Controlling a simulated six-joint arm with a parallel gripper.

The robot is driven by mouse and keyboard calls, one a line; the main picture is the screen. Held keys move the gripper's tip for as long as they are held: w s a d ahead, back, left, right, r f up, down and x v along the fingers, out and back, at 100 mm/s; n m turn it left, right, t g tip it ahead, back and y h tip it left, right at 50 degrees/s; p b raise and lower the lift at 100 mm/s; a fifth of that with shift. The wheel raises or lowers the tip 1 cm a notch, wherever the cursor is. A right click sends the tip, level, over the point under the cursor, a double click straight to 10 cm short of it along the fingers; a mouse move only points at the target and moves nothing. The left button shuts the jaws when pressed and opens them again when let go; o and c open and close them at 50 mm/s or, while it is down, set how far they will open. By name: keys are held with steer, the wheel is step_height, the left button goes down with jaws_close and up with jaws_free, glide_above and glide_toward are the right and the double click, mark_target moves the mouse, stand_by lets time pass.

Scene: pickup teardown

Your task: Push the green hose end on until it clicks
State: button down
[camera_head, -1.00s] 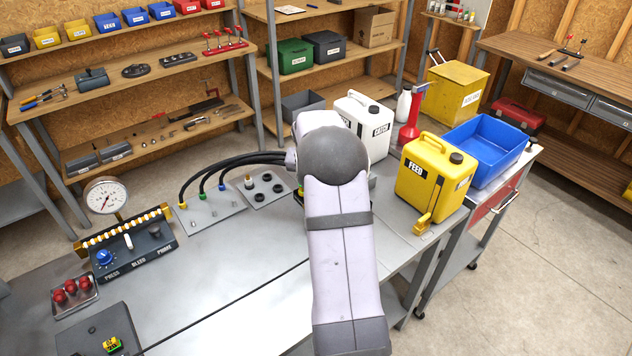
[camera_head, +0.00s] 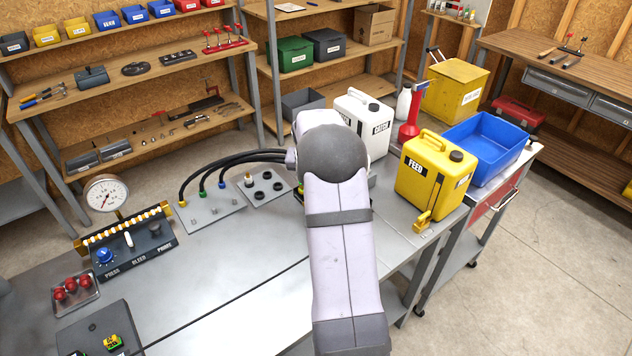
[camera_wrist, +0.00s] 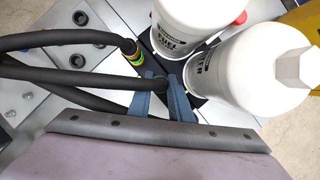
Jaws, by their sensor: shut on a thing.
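In the wrist view, my gripper (camera_wrist: 165,92) has its two blue fingers closed around the end of a black hose (camera_wrist: 110,101). Traces of green show at the fingertips; the fingers hide most of this hose end and its seat. Another black hose (camera_wrist: 75,39) ends beside it in a yellow-and-green banded collar (camera_wrist: 133,58) on a dark part. In the head view my arm covers the gripper. Black hoses (camera_head: 232,161) arch from behind the arm to a grey plate, where a yellow fitting (camera_head: 183,204), a green fitting (camera_head: 202,194) and a blue fitting (camera_head: 221,185) show.
White containers (camera_wrist: 262,70) stand close beyond the fingers. A yellow FEED can (camera_head: 432,178) and a blue bin (camera_head: 488,150) are to the right. A plate with black rings (camera_head: 264,177) lies left of the arm.

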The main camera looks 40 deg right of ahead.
steer(key=shift+f, duration=0.1)
steer(key=c, duration=1.5)
jaws_free()
steer(key=shift+c, duration=0.2)
steer(key=b+v, duration=0.2)
steer(key=v, duration=0.5)
steer(key=shift+a, duration=0.1)
steer(key=s+a+f+m+g+y, duration=0.1)
steer(key=s+a+f+m, duration=0.3)
steer(key=s+a+m, duration=0.8)
steer(key=s+a+f+m+g+y, duration=0.2)
steer(key=s+a+f+m, duration=0.2)
steer(key=s+a+m, duration=0.9)
steer(key=a+m, duration=0.1)
steer(key=a, duration=0.2)
steer(key=shift+a+f, duration=0.2)
steer(key=shift+a, duration=0.1)
